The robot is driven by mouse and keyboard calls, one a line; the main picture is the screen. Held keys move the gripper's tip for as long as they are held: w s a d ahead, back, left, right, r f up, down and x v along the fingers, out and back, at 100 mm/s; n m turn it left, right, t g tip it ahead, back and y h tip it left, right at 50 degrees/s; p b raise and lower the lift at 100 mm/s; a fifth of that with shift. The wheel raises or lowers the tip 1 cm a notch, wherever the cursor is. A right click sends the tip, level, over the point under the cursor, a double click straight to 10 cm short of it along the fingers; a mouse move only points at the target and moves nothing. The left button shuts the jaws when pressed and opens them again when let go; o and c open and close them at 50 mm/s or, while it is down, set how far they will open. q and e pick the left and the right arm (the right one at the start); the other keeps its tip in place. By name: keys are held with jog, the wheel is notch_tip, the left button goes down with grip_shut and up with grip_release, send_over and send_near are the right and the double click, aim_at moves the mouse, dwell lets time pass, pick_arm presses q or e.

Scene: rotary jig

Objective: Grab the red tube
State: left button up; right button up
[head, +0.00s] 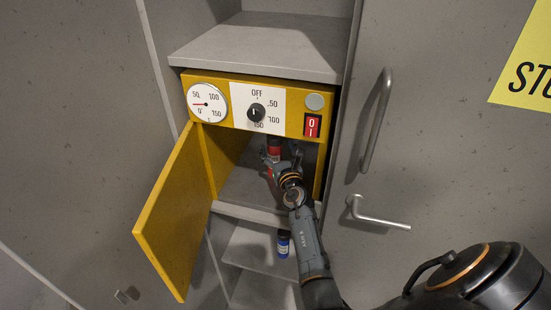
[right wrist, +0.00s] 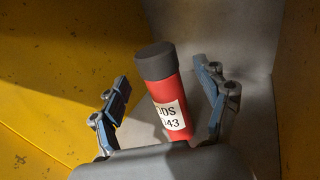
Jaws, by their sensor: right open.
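The red tube (right wrist: 163,92) has a dark grey cap and a white label, and stands inside the yellow cabinet. In the right wrist view it is between the two spread fingers of my right gripper (right wrist: 165,100), with a gap visible on each side. In the head view the tube (head: 273,150) shows in the cabinet opening, its lower part partly hidden by my right gripper (head: 274,164). My right gripper is open and reaches into the cabinet. My left gripper is not in view.
The cabinet's yellow door (head: 175,215) hangs open on the left. Above the opening is a panel with a gauge (head: 207,103), a knob (head: 256,112) and a red switch (head: 312,126). A blue tube (head: 283,243) stands on a lower shelf. A grey door with handles (head: 376,120) is at right.

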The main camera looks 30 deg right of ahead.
jog(key=x, duration=0.1)
jog(key=b+x, duration=0.2)
jog(key=shift+w+f, duration=0.25)
jog(key=shift+w, duration=0.2)
jog(key=shift+w+d, duration=0.15)
jog(key=shift+w, duration=0.05)
jog(key=shift+s+r, duration=0.1)
jog(key=shift+r, duration=0.05)
jog(key=shift+c, duration=1)
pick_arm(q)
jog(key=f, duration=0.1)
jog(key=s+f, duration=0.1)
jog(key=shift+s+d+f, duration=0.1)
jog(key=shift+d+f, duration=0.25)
pick_arm(e)
grip_shut()
